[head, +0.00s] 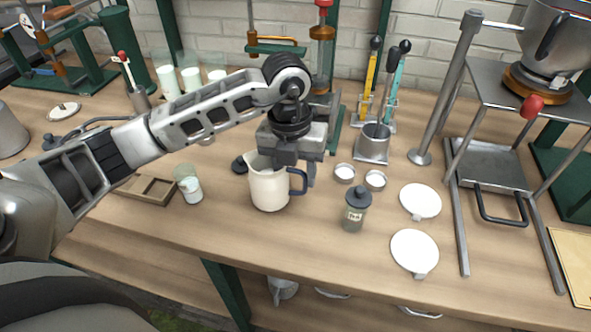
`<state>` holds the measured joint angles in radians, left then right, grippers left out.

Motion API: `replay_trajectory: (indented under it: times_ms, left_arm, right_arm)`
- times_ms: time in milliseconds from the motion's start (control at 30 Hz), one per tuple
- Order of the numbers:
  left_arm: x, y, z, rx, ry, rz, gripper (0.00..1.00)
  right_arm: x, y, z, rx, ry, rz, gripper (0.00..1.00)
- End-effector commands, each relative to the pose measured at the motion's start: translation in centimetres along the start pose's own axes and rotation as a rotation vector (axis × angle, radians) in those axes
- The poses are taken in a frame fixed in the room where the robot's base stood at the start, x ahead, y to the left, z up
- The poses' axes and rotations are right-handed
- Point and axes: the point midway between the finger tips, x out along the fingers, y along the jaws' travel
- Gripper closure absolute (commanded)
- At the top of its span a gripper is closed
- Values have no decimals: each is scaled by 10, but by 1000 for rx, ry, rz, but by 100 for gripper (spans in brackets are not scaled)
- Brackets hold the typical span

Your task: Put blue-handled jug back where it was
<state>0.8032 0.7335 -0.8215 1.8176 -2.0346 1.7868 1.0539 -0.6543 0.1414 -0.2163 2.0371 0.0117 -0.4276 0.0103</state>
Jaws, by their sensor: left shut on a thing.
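The blue-handled jug (269,189) is cream white with a dark blue handle on its right side. It is upright near the front middle of the wooden bench. My left gripper (297,169) comes down from above at the jug's rim and handle side and is shut on the jug. The fingers hide part of the rim and the upper handle, so the exact grip spot is unclear. I cannot tell whether the jug's base touches the bench. My right gripper is not in view.
A lidded grey jar (355,209) stands to the jug's right, with white discs (414,253) beyond it. A small glass (188,184) and a wooden frame (148,188) are to its left. A metal stand (489,160) fills the right. The bench's front edge is close.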

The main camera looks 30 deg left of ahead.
Motion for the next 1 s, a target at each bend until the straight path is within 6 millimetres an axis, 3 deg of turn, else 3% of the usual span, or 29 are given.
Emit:
replay_trajectory:
  times_ms: [467, 500, 567, 833, 1000]
  left_arm:
    - [10, 0, 0, 0, -3, -1, 100]
    - [9, 0, 0, 0, -1, 0, 49]
    - [9, 0, 0, 0, -1, 0, 35]
    - [8, 0, 0, 0, -1, 0, 35]
    - [-5, 0, 1, 0, -5, -2, 35]
  right_arm:
    - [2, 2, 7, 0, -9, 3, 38]
    - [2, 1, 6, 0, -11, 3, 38]
    - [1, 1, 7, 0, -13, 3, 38]
    - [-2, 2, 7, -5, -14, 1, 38]
    - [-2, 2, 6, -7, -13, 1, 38]
